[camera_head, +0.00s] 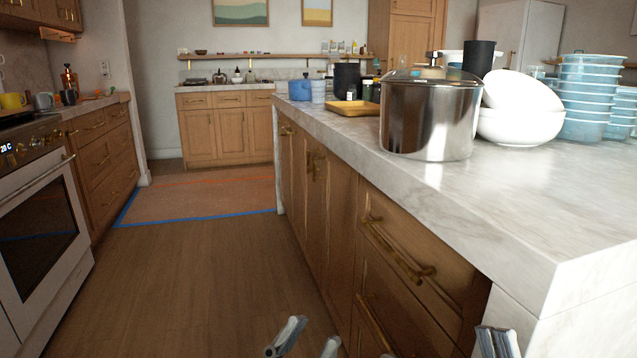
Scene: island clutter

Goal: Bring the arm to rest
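My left gripper (308,342) shows at the bottom edge, over the wood floor beside the island. Its two grey fingertips are apart with nothing visible between them, so it is open. The rest of it is below the picture. My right gripper (497,342) shows only as grey fingertips at the bottom edge, in front of the island's near end. The tips look close together, but most of the gripper is cut off and I cannot tell whether it is open or shut.
The island's marble top (520,205) overhangs drawers with protruding brass handles (400,255), close to both grippers. A steel pot (430,115), white bowls (518,125) and stacked blue containers (588,95) stand on it. An oven (40,230) is at left; the floor (205,275) between is clear.

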